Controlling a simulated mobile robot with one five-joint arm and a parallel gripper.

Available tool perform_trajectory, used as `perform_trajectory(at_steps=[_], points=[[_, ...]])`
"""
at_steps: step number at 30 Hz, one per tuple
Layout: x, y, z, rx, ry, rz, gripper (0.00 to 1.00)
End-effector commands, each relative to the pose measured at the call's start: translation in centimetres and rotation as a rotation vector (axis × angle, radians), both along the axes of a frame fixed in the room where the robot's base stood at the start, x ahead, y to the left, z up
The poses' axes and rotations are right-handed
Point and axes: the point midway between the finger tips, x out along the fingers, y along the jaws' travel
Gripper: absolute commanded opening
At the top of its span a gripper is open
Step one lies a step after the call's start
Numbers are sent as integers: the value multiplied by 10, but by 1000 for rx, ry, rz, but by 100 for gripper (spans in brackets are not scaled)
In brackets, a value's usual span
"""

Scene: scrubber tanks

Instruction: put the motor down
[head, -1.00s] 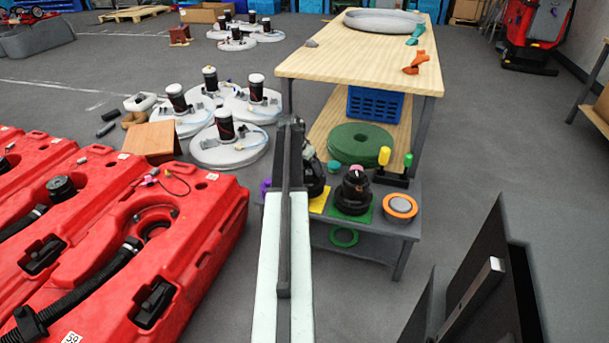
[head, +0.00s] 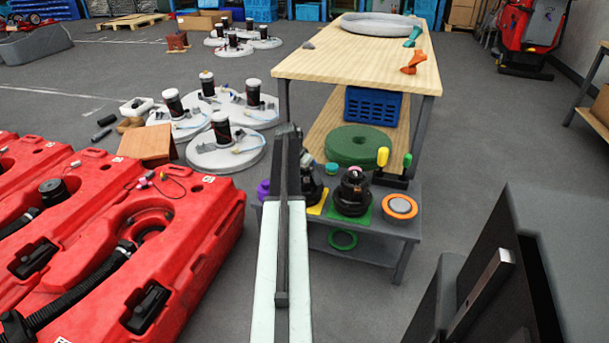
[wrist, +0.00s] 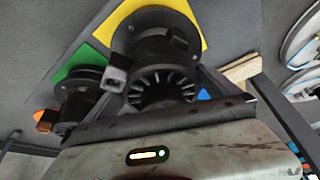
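A black motor (wrist: 155,50) stands on or just over a yellow square (wrist: 193,12) in the wrist view, its slotted end toward the camera. In the head view that motor (head: 313,185) is partly hidden behind my arm, over the yellow square (head: 318,205) on the low grey bench (head: 375,228). My gripper (wrist: 165,95) is right at this motor, with dark finger parts beside it. Whether they grip it or stand apart from it is unclear. A second black motor (head: 352,192) sits on a green square (head: 361,212); it also shows in the wrist view (wrist: 80,98).
An orange ring with a grey disc (head: 400,206) lies right of the green square. Yellow and green-topped posts (head: 383,157) stand behind. A wooden-topped table (head: 355,65) rises beyond the bench. Red tanks (head: 110,240) fill the left. A dark panel (head: 490,280) stands at lower right.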

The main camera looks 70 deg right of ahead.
Motion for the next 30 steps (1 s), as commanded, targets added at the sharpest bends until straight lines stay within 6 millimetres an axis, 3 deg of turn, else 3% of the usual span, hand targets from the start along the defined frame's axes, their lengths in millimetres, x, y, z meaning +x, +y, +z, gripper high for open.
perform_trajectory(at_steps=[7, 11, 24, 30], points=[[0, 0, 3, 0, 0, 0, 100], [1, 4, 15, 0, 0, 1, 100], [13, 37, 104, 0, 1, 2, 100], [15, 44, 116, 0, 0, 1, 100]])
